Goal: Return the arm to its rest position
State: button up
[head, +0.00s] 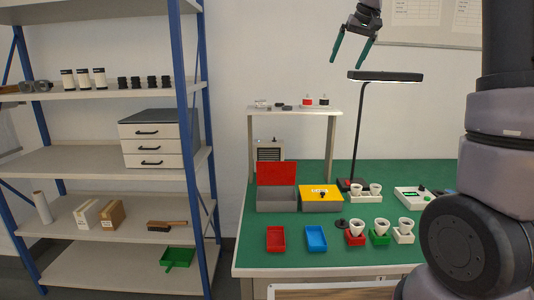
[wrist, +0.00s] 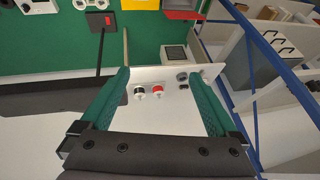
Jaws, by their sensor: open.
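My gripper (head: 352,48) is open and empty, with green fingers pointing down. In the head view it hangs high in front of the wall, above and a little left of the black lamp (head: 388,76). In the wrist view my gripper (wrist: 165,100) shows its two green fingers spread wide at left and right, with nothing between them at their own depth. The small shelf (wrist: 148,74) with a black-and-white and a red-and-white item shows beyond the fingers. My arm's large links fill the right edge of the head view.
The green workbench (head: 258,235) holds a red-lidded bin (head: 277,174), a yellow-lidded box (head: 321,191), red (head: 276,238) and blue (head: 316,238) trays, and several white cups in coloured holders. A blue-post shelving rack (head: 188,120) stands left. The wall space left of my gripper is clear.

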jog(key=s+m+t, duration=0.1)
jog(key=s+m, duration=0.1)
jog(key=s, duration=1.6)
jog(key=s+f+m, duration=0.1)
jog(key=s+f, duration=0.3)
jog(key=s, duration=0.3)
jog(key=s+f+t, duration=0.1)
jog(key=s+f, duration=0.3)
jog(key=s, duration=0.3)
jog(key=shift+s+a+f+m, duration=0.15)
jog(key=shift+s+a+m, duration=0.1)
jog(key=shift+m, duration=0.15)
